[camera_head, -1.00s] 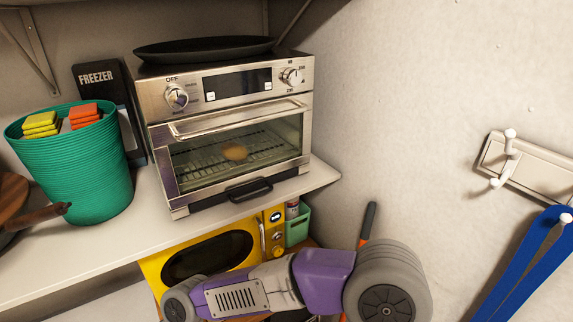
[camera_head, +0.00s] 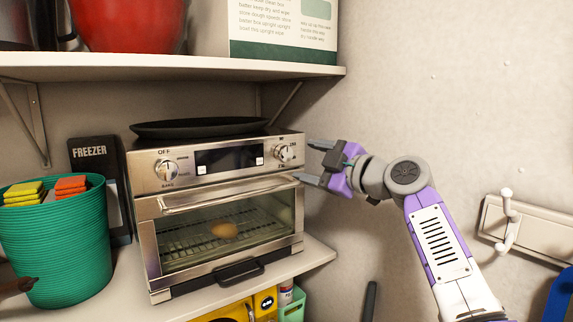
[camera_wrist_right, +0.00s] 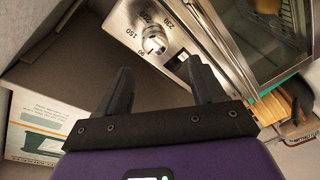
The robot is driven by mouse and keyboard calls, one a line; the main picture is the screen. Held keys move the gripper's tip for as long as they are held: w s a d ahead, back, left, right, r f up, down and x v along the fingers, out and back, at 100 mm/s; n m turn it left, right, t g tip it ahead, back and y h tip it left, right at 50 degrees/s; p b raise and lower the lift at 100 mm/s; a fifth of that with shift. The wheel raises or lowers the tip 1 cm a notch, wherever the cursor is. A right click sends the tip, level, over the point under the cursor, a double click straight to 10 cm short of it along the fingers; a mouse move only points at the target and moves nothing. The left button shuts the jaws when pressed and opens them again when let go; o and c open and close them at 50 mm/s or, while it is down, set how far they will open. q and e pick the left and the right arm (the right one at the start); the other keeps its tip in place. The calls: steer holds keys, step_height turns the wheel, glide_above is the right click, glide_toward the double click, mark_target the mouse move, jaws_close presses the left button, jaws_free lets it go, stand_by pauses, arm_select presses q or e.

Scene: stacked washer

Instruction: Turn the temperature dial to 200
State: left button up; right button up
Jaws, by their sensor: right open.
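The temperature dial (camera_head: 283,153) is a round silver knob at the right end of the toaster oven's (camera_head: 222,205) front panel. It also shows in the right wrist view (camera_wrist_right: 155,41), with printed numbers such as 150 and 230 around it. I cannot surely read its setting. My right gripper (camera_head: 309,161) is just right of the dial, fingers pointing left towards the panel. In the wrist view its open fingers (camera_wrist_right: 160,68) have nothing between them, and the dial lies just beyond the tips, apart from them.
A second knob (camera_head: 167,170) and a display (camera_head: 228,158) share the panel. A black pan (camera_head: 200,128) lies on top of the oven. A green basket (camera_head: 55,245) stands left. A shelf (camera_head: 180,68) overhangs. The wall to the right is bare down to the hook rack (camera_head: 530,228).

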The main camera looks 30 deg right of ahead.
mark_target(287, 153)
steer(key=p+x, duration=0.1)
steer(key=x, duration=0.1)
steer(key=p+x, duration=0.1)
steer(key=x, duration=0.1)
steer(key=p+x, duration=0.1)
steer(key=x, duration=0.1)
steer(key=shift+w+d+r, duration=0.2)
steer(key=shift+w+d, duration=0.05)
steer(key=shift+w, duration=0.15)
steer(key=shift+w+f, duration=0.1)
steer(key=shift+w, duration=0.15)
steer(key=shift+s, duration=0.1)
steer(key=c, duration=1.1)
steer(key=shift+o, duration=0.2)
